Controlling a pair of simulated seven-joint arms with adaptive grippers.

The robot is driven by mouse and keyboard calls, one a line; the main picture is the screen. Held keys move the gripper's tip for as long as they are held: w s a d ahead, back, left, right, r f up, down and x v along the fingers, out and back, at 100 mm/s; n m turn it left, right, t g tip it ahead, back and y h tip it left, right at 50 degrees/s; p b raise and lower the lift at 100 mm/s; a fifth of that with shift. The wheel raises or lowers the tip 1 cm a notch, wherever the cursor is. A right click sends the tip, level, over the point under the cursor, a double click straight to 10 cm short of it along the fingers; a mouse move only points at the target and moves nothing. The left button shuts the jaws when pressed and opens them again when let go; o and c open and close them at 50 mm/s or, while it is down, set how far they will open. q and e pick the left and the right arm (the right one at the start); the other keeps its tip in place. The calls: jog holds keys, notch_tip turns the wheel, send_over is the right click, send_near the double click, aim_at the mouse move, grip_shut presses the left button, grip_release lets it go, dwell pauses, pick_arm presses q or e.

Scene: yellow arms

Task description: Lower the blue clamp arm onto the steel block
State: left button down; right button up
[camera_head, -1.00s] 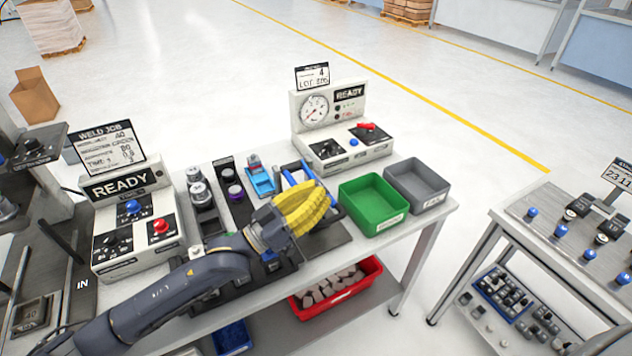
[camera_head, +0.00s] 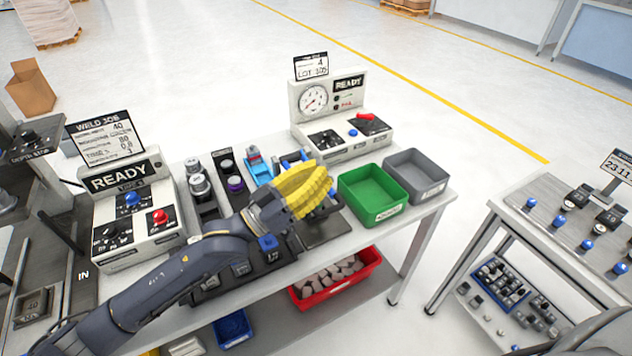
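My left gripper (camera_head: 318,190), with yellow fingers, reaches over the fixture in the middle of the bench. Its fingers overlap each other in this view, so I cannot tell whether they are open or shut. The blue clamp arm (camera_head: 290,160) shows only in part behind the yellow fingers. The steel block is hidden or too small to make out behind the gripper. The dark fixture plate (camera_head: 322,229) shows just to the right of and below the fingers.
A green bin (camera_head: 372,195) and a grey bin (camera_head: 416,175) stand right of the fixture. A READY box with a gauge (camera_head: 313,101) stands behind. Another READY box (camera_head: 131,212) stands left. A red bin (camera_head: 336,280) sits on the lower shelf.

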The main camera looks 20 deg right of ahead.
pick_arm(q)
jog(key=w+v, duration=0.1)
jog(key=v, duration=0.9)
jog(key=shift+a, duration=0.2)
jog(key=shift+w, duration=0.1)
pick_arm(e)
jog(key=shift+d, duration=0.1)
dwell(1.3)
jog(key=shift+c, duration=0.5)
